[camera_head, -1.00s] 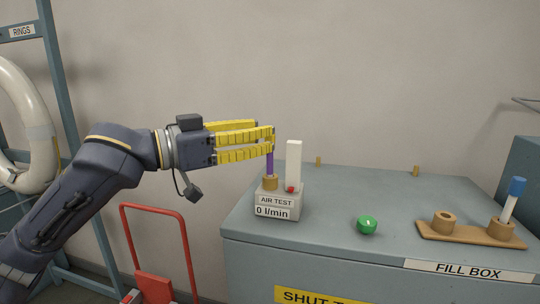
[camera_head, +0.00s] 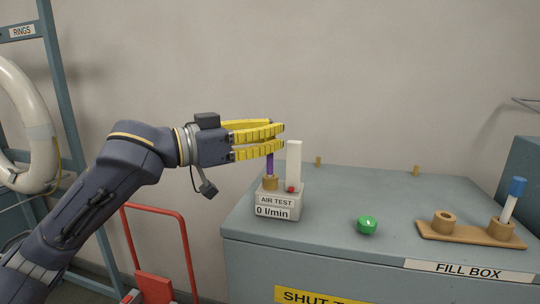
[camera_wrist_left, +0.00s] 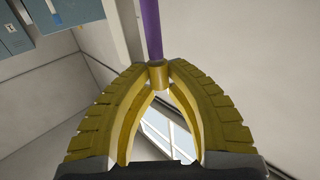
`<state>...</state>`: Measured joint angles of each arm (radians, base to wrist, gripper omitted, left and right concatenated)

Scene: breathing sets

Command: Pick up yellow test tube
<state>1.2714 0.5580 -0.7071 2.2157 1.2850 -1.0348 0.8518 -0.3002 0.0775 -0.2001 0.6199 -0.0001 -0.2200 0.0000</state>
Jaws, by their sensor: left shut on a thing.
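A test tube with a purple body (camera_head: 270,164) stands upright in the brown socket on top of the small grey AIR TEST box (camera_head: 279,201). Its upper end is hidden behind yellow fingers in the head view. My left gripper (camera_head: 279,138) reaches in from the left at the tube's upper end. In the left wrist view, the left gripper (camera_wrist_left: 158,78) is shut, its fingertips touching a yellow-brown cap (camera_wrist_left: 158,74) at the end of the purple tube (camera_wrist_left: 152,30). My right gripper does not show.
A white upright block (camera_head: 294,163) stands just right of the tube on the box. A green button (camera_head: 367,225) sits on the FILL BOX top (camera_head: 330,240). A wooden rack (camera_head: 470,235) at right holds a blue-capped tube (camera_head: 513,200). A red trolley frame (camera_head: 155,209) stands below left.

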